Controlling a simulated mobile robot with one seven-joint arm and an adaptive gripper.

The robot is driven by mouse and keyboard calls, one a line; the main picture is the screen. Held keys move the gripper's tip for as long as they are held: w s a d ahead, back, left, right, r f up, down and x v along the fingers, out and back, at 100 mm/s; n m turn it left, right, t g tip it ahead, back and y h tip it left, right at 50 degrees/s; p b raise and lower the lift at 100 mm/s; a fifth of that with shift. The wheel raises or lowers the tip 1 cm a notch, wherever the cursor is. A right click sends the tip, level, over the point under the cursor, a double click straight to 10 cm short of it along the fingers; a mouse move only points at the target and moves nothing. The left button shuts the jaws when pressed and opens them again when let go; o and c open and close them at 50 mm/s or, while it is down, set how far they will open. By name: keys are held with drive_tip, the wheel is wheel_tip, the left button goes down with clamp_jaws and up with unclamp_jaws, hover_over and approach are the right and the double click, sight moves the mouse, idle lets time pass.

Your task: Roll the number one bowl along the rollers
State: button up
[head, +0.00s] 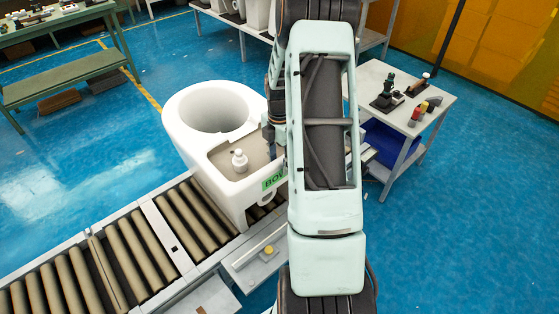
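A white toilet bowl (178,128) stands upright on the roller conveyor (130,257), its round opening toward the back left. A green label (273,180) on its near right side reads "BO…", with the rest hidden by my arm, so I cannot read a number. A small white pump bottle (239,161) stands on the bowl's flat beige top. My arm covers the bowl's right side. A dark part of what seems to be my gripper (269,133) shows at the bowl's right edge. Its fingers are hidden, and I cannot tell whether it touches the bowl.
Bare rollers run to the lower left of the bowl. A side ledge with a yellow button (269,250) sits at the conveyor's near edge. A grey table (432,108) with tools and a blue bin (388,143) stand at right. A green bench (66,76) stands far left. Blue floor is open between.

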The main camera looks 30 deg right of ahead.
clamp_jaws()
drive_tip(key=shift+w+d+r, duration=0.1)
drive_tip(key=shift+w+d, duration=0.05)
drive_tip(key=shift+d, duration=0.6)
drive_tip(key=shift+w+d, duration=0.1)
drive_tip(key=shift+d, duration=0.95)
drive_tip(key=shift+c, duration=0.9)
unclamp_jaws()
drive_tip(key=shift+a, duration=0.25)
drive_tip(key=shift+o, duration=1.1)
drive_tip(key=shift+a, duration=0.2)
drive_tip(key=shift+d, duration=0.1)
